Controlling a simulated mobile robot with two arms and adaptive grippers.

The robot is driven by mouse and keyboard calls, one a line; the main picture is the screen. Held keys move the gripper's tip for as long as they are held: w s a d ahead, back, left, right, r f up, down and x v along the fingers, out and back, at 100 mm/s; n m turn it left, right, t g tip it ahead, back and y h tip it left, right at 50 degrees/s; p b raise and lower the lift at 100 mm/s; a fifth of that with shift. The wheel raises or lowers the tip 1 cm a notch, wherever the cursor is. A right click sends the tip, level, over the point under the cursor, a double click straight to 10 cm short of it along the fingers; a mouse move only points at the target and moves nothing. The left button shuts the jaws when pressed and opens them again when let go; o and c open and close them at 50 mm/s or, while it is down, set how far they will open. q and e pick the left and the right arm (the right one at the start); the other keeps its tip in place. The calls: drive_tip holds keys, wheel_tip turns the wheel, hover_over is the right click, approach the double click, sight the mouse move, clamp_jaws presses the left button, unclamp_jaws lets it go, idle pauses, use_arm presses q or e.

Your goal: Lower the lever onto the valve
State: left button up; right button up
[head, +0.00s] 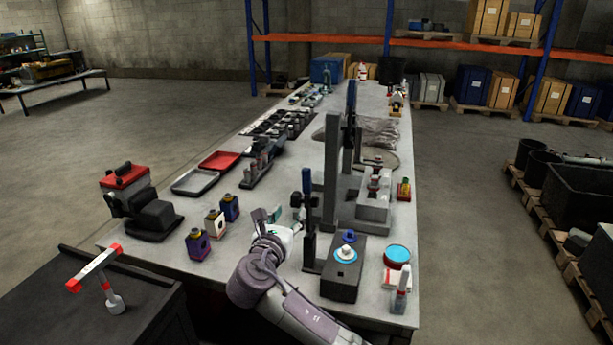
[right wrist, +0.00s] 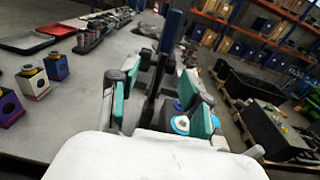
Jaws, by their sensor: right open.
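A dark box-shaped fixture (head: 343,283) stands near the table's front edge. On its top is a small white valve part (head: 346,251) on a light-blue ring, with a dark-blue piece behind it. A dark upright lever (head: 308,205) stands at the fixture's left side. My right gripper (head: 281,222) is just left of the lever, open and empty. In the right wrist view its two teal-padded fingers (right wrist: 160,104) are spread apart, with a dark upright post (right wrist: 165,62) beyond them. The ring (right wrist: 181,123) shows partly behind the right finger. Contact with the lever cannot be told. My left gripper is out of view.
A taller grey press (head: 331,165) stands behind the fixture. A blue-topped tin (head: 397,254) and a red-and-white bottle (head: 400,295) stand to its right. Trays (head: 195,182) lie farther left.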

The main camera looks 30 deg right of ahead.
sight(305, 179)
drive_tip(key=shift+h, duration=0.4)
drive_tip(key=w+d+r+p, duration=0.1)
drive_tip(key=w+d, duration=0.1)
drive_tip(key=d, duration=0.1)
drive_tip(key=w+d+r+p, duration=0.1)
drive_tip(key=w+d, duration=0.1)
drive_tip(key=d, duration=0.1)
drive_tip(key=w+d+r+p, duration=0.1)
drive_tip(key=w+d, duration=0.2)
drive_tip(key=shift+w+d+r, duration=0.1)
drive_tip(key=shift+d, duration=0.05)
drive_tip(key=shift+w+d, duration=0.4)
drive_tip(key=shift+d, duration=0.1)
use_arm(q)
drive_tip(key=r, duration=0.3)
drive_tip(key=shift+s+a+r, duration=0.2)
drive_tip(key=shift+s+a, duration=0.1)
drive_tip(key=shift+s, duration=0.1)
use_arm(e)
clamp_jaws()
